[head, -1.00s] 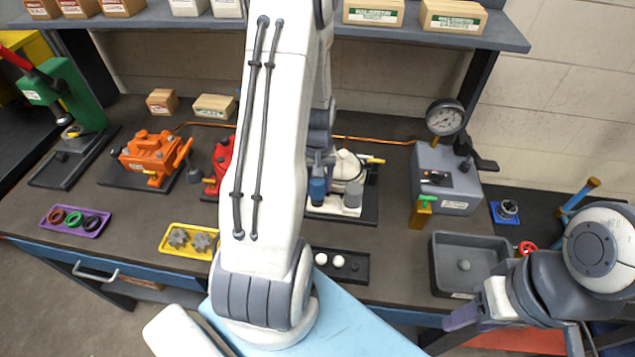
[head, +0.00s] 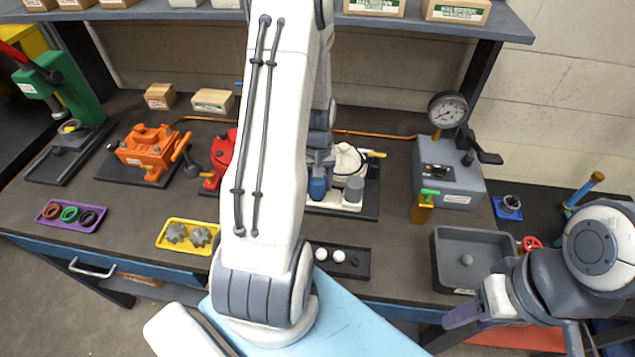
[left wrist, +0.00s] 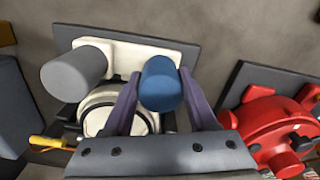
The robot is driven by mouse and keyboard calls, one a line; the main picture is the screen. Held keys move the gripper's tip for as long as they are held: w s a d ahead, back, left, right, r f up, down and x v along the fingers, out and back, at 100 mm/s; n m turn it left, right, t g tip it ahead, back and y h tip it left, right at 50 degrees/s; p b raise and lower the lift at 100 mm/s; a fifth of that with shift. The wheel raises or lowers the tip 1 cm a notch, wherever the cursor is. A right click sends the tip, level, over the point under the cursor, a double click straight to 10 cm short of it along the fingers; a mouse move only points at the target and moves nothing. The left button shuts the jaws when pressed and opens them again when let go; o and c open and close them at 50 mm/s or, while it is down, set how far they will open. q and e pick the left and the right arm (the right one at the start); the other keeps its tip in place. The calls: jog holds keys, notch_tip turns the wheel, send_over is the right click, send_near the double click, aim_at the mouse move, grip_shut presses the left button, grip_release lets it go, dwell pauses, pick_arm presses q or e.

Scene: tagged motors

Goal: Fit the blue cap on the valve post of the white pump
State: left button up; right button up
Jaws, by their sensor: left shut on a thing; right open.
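The white pump (head: 348,160) stands on a dark plate at the middle of the bench, partly behind my left arm. In the left wrist view its white body (left wrist: 105,104) and a grey cylinder (left wrist: 74,75) show. My left gripper (head: 318,172) is shut on the blue cap (head: 317,189), with its purple fingers on either side. In the left wrist view the cap (left wrist: 161,84) is upright over the end of the pump's white base. The valve post is hidden, so I cannot tell whether the cap sits on it. My right gripper (head: 460,318) is open, at the lower right.
A red pump (head: 217,170) stands close to the left, and an orange pump (head: 150,147) farther left. A grey gauge box (head: 455,185) stands right. A black tray with white balls (head: 345,262), a yellow gear tray (head: 172,248) and a grey bin (head: 475,248) lie in front.

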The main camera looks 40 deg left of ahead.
pick_arm(q)
jog(key=shift+f+b, duration=0.6)
jog(key=shift+f, duration=0.3)
jog(key=o, duration=1.4)
jog(key=shift+r, duration=0.1)
notch_tip(320, 180, up, 6)
jog(key=p, duration=0.5)
jog(key=shift+r, duration=0.25)
notch_tip(320, 180, up, 10)
jog(key=shift+b, duration=0.9)
